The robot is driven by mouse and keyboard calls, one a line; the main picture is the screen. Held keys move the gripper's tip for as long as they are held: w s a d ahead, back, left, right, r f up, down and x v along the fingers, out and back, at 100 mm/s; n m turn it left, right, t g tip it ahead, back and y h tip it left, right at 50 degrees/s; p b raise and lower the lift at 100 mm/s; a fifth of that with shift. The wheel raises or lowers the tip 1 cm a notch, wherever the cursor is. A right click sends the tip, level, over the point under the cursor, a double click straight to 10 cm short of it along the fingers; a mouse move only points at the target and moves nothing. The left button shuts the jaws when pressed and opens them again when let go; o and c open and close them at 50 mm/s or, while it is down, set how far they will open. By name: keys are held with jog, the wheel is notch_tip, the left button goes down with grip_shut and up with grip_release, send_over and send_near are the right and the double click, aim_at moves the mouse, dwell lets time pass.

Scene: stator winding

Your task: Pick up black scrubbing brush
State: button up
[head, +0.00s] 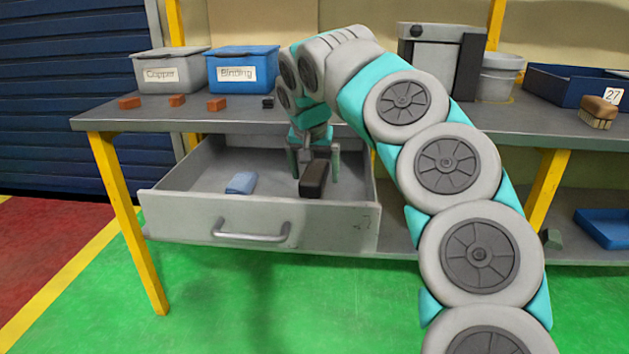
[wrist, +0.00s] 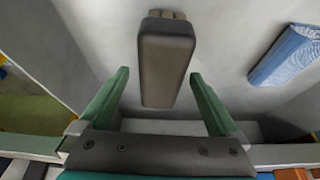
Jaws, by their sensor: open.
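The black scrubbing brush (head: 314,179) lies in the open drawer (head: 180,215), near its right side. In the wrist view the brush (wrist: 165,62) is a dark elongated block with a small tan part at its far end. My gripper (head: 315,172) reaches down into the drawer at the brush. In the wrist view my gripper (wrist: 160,82) has its two green fingers spread wide, one on each side of the brush's near end, with a gap on both sides. Nothing is held. The brush's underside is hidden.
A blue folded cloth (head: 241,183) lies left of the brush in the drawer; it also shows in the wrist view (wrist: 287,55). The drawer walls surround the gripper. Above, the bench (head: 150,118) holds a Copper bin (head: 170,72), a Binding bin (head: 240,72) and a brown brush (head: 599,110).

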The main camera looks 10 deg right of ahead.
jog(key=x, duration=0.3)
jog(key=shift+w+r, duration=0.1)
jog(key=shift+w, duration=0.05)
jog(key=shift+f, duration=0.3)
dwell(0.3)
jog(key=shift+c, duration=0.4)
grip_shut()
dwell(0.3)
